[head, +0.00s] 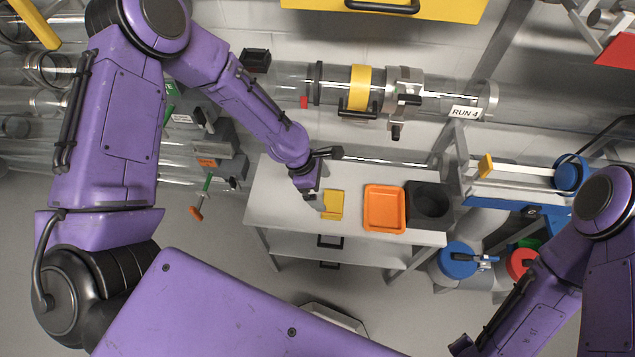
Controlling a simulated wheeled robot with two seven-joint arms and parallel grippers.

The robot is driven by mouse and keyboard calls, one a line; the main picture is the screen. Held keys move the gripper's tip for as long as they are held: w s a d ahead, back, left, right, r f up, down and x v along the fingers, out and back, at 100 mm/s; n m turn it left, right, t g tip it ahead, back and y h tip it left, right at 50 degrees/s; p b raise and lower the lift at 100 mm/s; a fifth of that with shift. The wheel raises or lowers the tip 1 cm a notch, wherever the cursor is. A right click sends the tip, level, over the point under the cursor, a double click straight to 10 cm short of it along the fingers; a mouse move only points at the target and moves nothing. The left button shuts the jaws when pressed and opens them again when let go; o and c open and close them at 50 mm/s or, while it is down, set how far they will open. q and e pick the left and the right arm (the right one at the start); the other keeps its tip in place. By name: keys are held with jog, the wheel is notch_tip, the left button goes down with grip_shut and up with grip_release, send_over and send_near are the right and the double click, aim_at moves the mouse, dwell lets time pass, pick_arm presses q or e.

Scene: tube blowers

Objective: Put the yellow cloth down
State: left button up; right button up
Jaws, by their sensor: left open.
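The yellow cloth (333,206) is a small folded-looking yellow piece on the white table, left of the orange tray. My left gripper (316,202) is at the cloth's left edge, reaching down from the upper left. It is open. From this view I cannot tell whether its fingers still touch the cloth. My right arm comes in at the lower right, and its gripper is not clearly visible.
An orange tray (384,228) and a black box with a round opening (430,222) stand to the right on the white table (275,205). A clear tube marked RUN 4 (440,95) runs behind. The table's left part is bare.

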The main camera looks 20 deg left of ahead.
pick_arm(q)
jog(key=s+a+m, duration=0.1)
jog(key=s, duration=0.1)
jog(key=s+a+f, duration=0.1)
jog(key=s+f+m+y, duration=0.1)
jog(key=s, duration=0.1)
jog(key=shift+s+a+f+m, duration=0.1)
jog(key=shift+s+a+m, duration=0.2)
jog(key=shift+s+a, duration=0.1)
jog(key=s+f+m, duration=0.1)
jog(key=s+a+f+m+y, duration=0.1)
jog(key=s, duration=0.1)
jog(key=s+a+f, duration=0.1)
jog(key=s, duration=0.1)
jog(key=shift+a+f+m+t+y, duration=0.15)
jog(key=shift+f+m+t+y, duration=0.15)
jog(key=shift+f+m+y, duration=0.1)
jog(key=s+a+m+t+y, duration=0.1)
jog(key=s+a+m+y, duration=0.3)
jog(key=s+a+m, duration=0.4)
jog(key=s+f+m, duration=0.1)
jog(key=s, duration=0.3)
jog(key=shift+s+a+y, duration=0.2)
jog(key=shift+a+y, duration=0.2)
